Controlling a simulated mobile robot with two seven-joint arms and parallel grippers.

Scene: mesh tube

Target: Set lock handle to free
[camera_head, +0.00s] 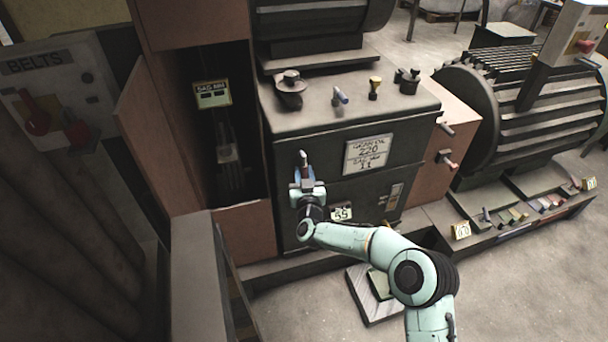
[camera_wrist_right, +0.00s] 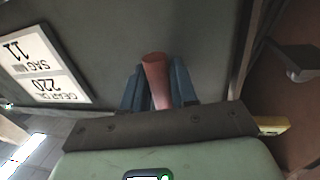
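A slim reddish handle (camera_wrist_right: 154,75) stands out from the dark front of the gearbox cabinet (camera_head: 420,130). I take it to be the lock handle. In the right wrist view it lies between the two blue fingers of my right gripper (camera_wrist_right: 158,92), which are close in on both sides of it. The lower part of the handle is hidden behind the gripper body. In the head view my right gripper (camera_head: 305,178) is at the cabinet's front, left of the white oil label; the handle is mostly covered there. My left gripper is out of view.
The oil label (camera_head: 369,154) is on the cabinet front, with several small knobs on top. An open brown cabinet (camera_head: 252,230) stands to the left, beside a panel marked BELTS (camera_head: 75,60). A ribbed motor (camera_head: 540,105) is at right. Floor is clear at lower right.

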